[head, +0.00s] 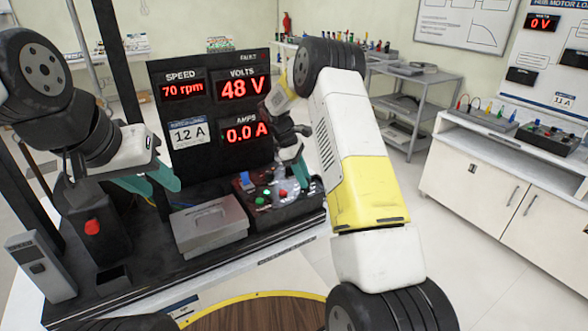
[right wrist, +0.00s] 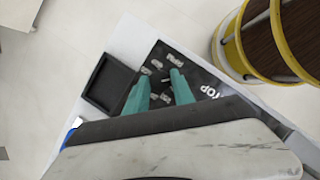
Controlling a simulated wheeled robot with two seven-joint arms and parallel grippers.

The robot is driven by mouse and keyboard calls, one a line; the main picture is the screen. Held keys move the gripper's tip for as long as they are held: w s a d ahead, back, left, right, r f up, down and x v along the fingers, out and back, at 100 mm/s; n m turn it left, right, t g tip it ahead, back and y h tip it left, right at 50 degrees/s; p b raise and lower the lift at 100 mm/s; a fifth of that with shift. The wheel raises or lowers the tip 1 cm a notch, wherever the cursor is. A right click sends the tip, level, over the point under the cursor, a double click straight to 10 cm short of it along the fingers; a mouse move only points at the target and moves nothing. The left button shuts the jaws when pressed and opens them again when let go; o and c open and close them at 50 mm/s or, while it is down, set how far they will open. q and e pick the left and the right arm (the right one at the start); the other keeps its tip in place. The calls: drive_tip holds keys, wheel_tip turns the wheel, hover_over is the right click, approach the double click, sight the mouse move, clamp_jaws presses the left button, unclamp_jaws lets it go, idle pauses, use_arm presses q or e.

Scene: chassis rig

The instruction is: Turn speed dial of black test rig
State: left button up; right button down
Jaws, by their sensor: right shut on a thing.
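The black test rig has a tall panel (head: 212,104) with red displays reading SPEED 70 rpm, VOLTS 48 V and AMPS 0.0 A. Its low control box (head: 300,204) carries green and red buttons and a blue switch. My right gripper (head: 293,178) reaches down to this box; its teal fingers stand around the speed dial, which is mostly hidden. In the right wrist view the fingers of my right gripper (right wrist: 160,76) stand a little apart over the black panel with white markings. My left gripper (head: 153,184) is open and empty, above the rig's left part.
A grey closed box (head: 209,226) lies left of the control box. A round wooden top with yellow rim (head: 255,312) is in front. A black square tray (right wrist: 108,84) lies beside the panel.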

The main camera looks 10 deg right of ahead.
sight(296, 185)
idle(0.4)
drive_tip(key=c, duration=1.1)
unclamp_jaws()
drive_tip(key=shift+v, duration=3.9)
